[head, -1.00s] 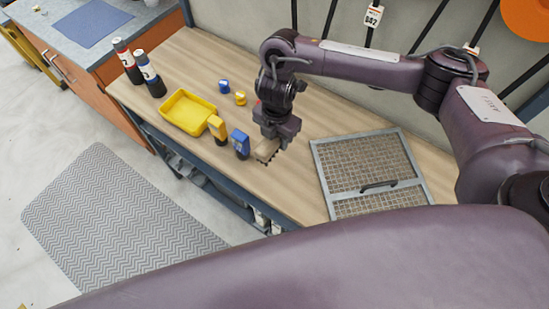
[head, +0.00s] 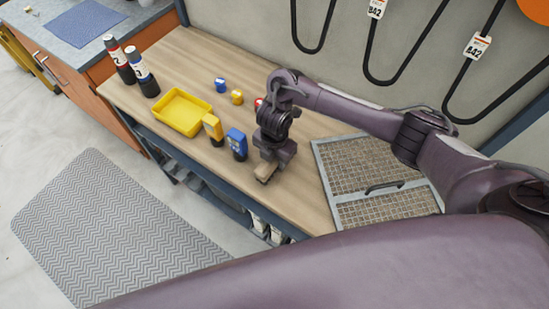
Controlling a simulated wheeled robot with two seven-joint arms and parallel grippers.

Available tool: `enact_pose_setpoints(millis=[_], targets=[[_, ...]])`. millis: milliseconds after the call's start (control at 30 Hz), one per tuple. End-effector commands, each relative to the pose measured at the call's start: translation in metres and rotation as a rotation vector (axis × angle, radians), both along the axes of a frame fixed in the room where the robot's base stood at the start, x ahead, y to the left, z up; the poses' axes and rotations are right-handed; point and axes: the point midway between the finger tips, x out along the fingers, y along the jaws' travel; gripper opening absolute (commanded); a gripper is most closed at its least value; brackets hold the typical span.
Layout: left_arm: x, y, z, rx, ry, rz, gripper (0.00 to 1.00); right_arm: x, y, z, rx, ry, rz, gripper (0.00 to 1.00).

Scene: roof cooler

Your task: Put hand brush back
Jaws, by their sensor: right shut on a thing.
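The hand brush (head: 266,170) is a small pale wooden block, mostly hidden under my right gripper. My right gripper (head: 270,161) points down over the workbench (head: 303,208) and is shut on the brush. The brush is at or just above the bench top, near its front edge; I cannot tell whether it touches. It is right of the blue device and left of the framed mesh panel. A large purple link of mine crosses the bottom of the view. My left gripper is not in view.
A framed mesh filter panel (head: 335,190) with a handle lies to the right. A blue device (head: 237,143), a yellow device (head: 213,129) and a yellow tray (head: 181,111) stand to the left. Two bottles (head: 145,77) are farther left. Black hoses with tags hang on the wall.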

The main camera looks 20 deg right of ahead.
Motion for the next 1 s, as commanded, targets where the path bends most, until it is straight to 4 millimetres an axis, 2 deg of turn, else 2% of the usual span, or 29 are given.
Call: enact_pose_setpoints(millis=[133, 167, 333, 667, 767, 1000], targets=[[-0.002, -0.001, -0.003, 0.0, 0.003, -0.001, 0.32, 0.0, 0.0, -0.004, 0.0, 0.0, 0.0, 0.01], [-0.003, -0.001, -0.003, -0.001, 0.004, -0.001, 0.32, 0.0, 0.0, -0.004, 0.0, 0.0, 0.0, 0.37], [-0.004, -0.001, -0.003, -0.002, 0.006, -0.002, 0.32, 0.0, 0.0, -0.003, 0.0, 0.0, 0.0, 0.58], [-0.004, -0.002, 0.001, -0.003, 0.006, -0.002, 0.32, 0.0, 0.0, 0.002, 0.001, -0.001, 0.0, 0.58], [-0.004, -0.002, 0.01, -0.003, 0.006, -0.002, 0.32, 0.001, 0.0, 0.016, -0.001, -0.005, 0.004, 0.58], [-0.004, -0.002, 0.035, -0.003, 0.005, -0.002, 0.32, 0.003, -0.001, 0.069, -0.002, -0.008, 0.005, 0.58]])
